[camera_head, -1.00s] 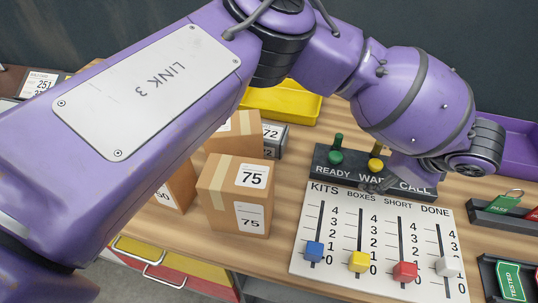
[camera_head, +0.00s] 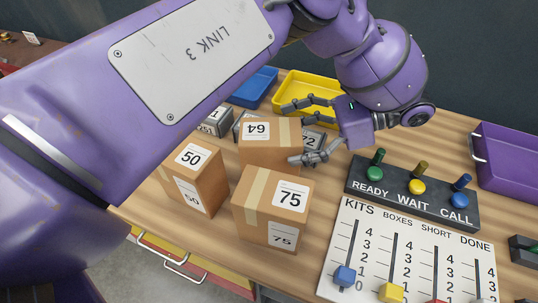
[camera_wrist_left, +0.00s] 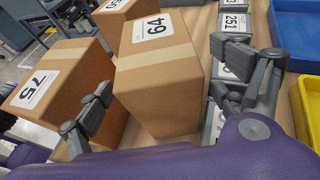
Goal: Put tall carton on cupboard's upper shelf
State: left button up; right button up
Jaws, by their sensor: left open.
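Three brown cartons stand on the bench: one marked 50 (camera_head: 198,178), one marked 75 (camera_head: 272,208) and one marked 64 (camera_head: 262,152). I cannot tell for sure which is the task's tall carton. My left gripper (camera_head: 304,131) is open and empty, beside the 64 carton on its right, with its fingers pointing towards it. In the left wrist view, the 64 carton (camera_wrist_left: 160,88) lies ahead between the spread fingers, with the 75 carton (camera_wrist_left: 62,82) at left and the 50 carton (camera_wrist_left: 122,8) beyond. No cupboard shelf and no right gripper show.
Small grey labelled boxes (camera_head: 214,122) stand behind the cartons, near a blue tray (camera_head: 252,86) and a yellow tray (camera_head: 308,88). A button block (camera_head: 412,194) and a slider board (camera_head: 405,252) lie at right. A purple bin (camera_head: 507,160) stands at far right.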

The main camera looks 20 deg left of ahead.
aim_at(277, 141)
pick_arm(q)
jog(key=x, duration=0.4)
jog(key=shift+f, duration=0.1)
jog(key=c, duration=2.1)
jog(key=shift+c, duration=0.4)
